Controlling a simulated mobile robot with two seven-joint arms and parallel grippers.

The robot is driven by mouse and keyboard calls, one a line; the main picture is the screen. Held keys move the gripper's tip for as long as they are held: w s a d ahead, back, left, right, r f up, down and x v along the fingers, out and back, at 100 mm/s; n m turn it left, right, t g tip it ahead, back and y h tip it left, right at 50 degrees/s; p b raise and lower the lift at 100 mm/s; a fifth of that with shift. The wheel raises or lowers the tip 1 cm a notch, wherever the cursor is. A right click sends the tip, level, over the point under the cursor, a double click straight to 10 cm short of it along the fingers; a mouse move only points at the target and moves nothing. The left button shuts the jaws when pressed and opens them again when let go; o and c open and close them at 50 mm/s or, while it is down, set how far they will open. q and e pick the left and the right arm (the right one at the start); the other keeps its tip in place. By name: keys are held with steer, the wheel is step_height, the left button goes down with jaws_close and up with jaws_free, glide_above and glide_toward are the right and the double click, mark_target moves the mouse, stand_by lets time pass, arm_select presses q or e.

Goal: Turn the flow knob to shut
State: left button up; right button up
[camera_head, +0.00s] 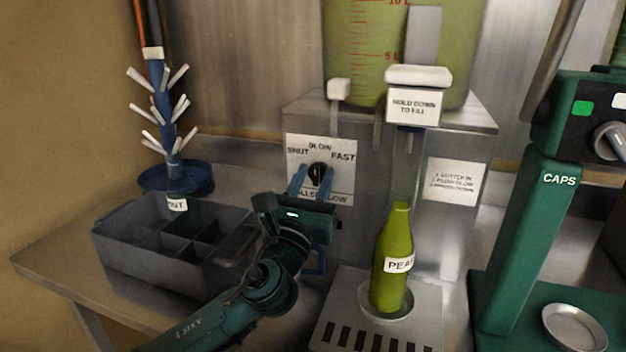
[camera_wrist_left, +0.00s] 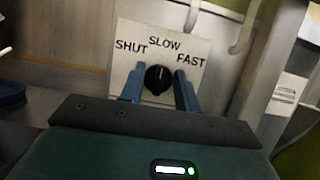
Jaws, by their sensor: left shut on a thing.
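The black flow knob (camera_head: 317,174) sits on a white dial plate (camera_head: 342,150) marked SHUT, SLOW and FAST. My left gripper (camera_head: 316,181) reaches the plate from below, its blue fingers on either side of the knob and shut on it. In the left wrist view the knob (camera_wrist_left: 158,79) shows between the two fingertips (camera_wrist_left: 158,88). Its pale mark points up, roughly toward SLOW. The fingers hide part of the lower lettering. My right gripper is not in view.
A green bottle (camera_head: 393,262) stands upright on a drip tray (camera_head: 330,334) under the filler spout. A grey divided crate (camera_head: 125,253) and a bottle tree (camera_head: 160,100) are at left. A green capper (camera_head: 525,235) with a small metal dish (camera_head: 572,327) is at right.

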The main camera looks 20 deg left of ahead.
arm_select(q)
steer(key=shift+c, duration=0.8)
steer(key=shift+n, duration=0.4)
steer(key=n+y, duration=0.2)
steer(key=n, duration=0.2)
steer(key=shift+y, duration=0.4)
steer(key=n+g+y, duration=0.1)
steer(key=n, duration=0.2)
steer(key=n+y+p, duration=0.1)
steer(key=n+y, duration=0.1)
steer(key=n, duration=0.2)
steer(key=shift+n+g+p, duration=0.3)
steer(key=shift+g, duration=0.1)
steer(key=shift+n, duration=0.3)
steer(key=o, duration=1)
steer(key=shift+c, duration=0.2)
